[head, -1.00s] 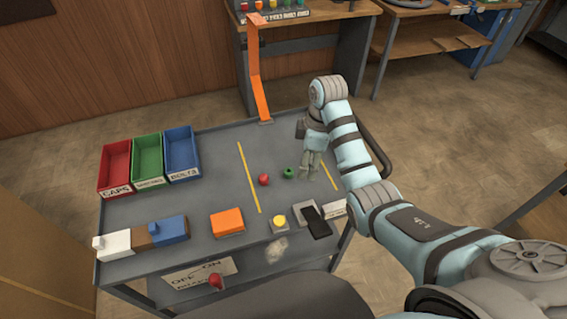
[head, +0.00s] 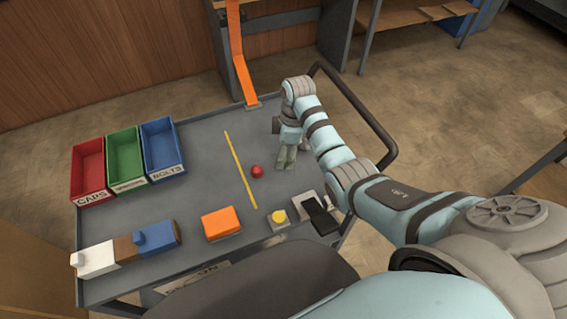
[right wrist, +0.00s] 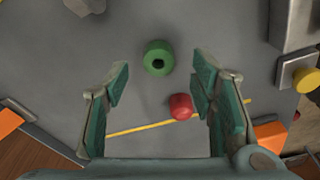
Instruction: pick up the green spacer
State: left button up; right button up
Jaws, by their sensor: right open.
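The green spacer (right wrist: 149,56) is a short round piece with a hole in its middle, on the grey cart top in the right wrist view. My right gripper (right wrist: 162,78) is open and empty. In that view the spacer lies just beyond the gap between the fingertips, apart from both. In the head view my right gripper (head: 287,160) points down over the cart top and hides the spacer. My left gripper is not in view.
A red round piece (head: 257,171) lies close by; it also shows between the fingers in the right wrist view (right wrist: 181,107). A yellow button (head: 279,216), an orange block (head: 221,223) and red (head: 89,166), green (head: 124,154) and blue (head: 160,145) bins share the cart (head: 205,170).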

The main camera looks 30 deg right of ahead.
jog(key=f, duration=0.3)
jog(key=shift+w+f+b, duration=0.15)
jog(key=shift+w+b, duration=0.1)
jog(key=shift+b, duration=0.05)
jog(key=shift+s+a, duration=0.1)
jog(key=shift+s, duration=0.05)
jog(key=shift+c, duration=0.7)
grip_shut()
